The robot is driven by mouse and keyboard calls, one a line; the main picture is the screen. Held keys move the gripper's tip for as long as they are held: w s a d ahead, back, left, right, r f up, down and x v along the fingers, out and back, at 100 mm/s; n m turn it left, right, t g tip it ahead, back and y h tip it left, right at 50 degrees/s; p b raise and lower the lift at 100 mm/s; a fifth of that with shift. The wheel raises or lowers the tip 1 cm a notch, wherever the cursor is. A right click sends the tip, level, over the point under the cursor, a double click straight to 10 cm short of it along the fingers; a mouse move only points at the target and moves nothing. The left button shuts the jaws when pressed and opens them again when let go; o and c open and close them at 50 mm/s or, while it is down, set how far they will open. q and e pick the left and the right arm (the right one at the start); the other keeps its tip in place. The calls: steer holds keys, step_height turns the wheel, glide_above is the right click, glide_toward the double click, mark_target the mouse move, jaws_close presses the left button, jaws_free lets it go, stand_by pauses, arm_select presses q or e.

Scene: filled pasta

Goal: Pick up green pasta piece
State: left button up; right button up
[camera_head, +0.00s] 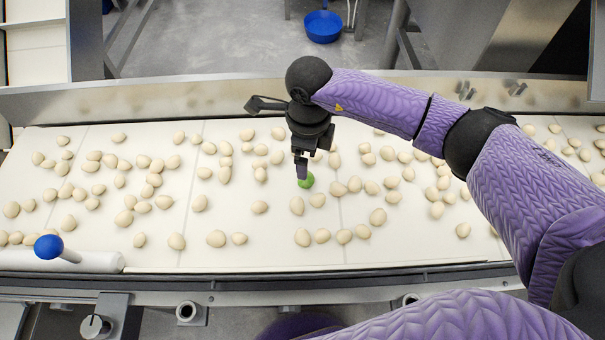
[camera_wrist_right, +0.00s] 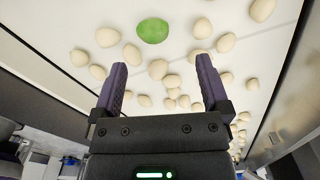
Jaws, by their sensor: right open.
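The green pasta piece (camera_head: 308,181) lies on the white conveyor belt among pale pieces, partly covered by my right gripper in the head view. In the right wrist view the green piece (camera_wrist_right: 153,31) is an oval ahead of the fingertips, a little left of the middle between them. My right gripper (camera_head: 301,172) points down over the belt close to the green piece. In the right wrist view the right gripper (camera_wrist_right: 162,66) has its two fingers wide apart with nothing held between them. My left gripper is not in view.
Many pale pasta pieces (camera_head: 216,238) are scattered over the belt (camera_head: 90,230), several near the green one. A metal rail (camera_head: 200,93) runs along the far side. A blue-knobbed lever (camera_head: 48,247) stands at the front left. A blue bowl (camera_head: 323,26) is beyond the belt.

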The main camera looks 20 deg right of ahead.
steer(key=f+b, duration=0.1)
steer(key=f, duration=0.1)
steer(key=f+b, duration=0.1)
steer(key=f, duration=0.1)
steer(key=f+b, duration=0.1)
steer(key=f, duration=0.2)
steer(key=shift+s+a, duration=0.2)
steer(key=shift+s, duration=0.15)
steer(key=shift+r, duration=0.2)
steer(key=shift+c, duration=0.5)
jaws_close()
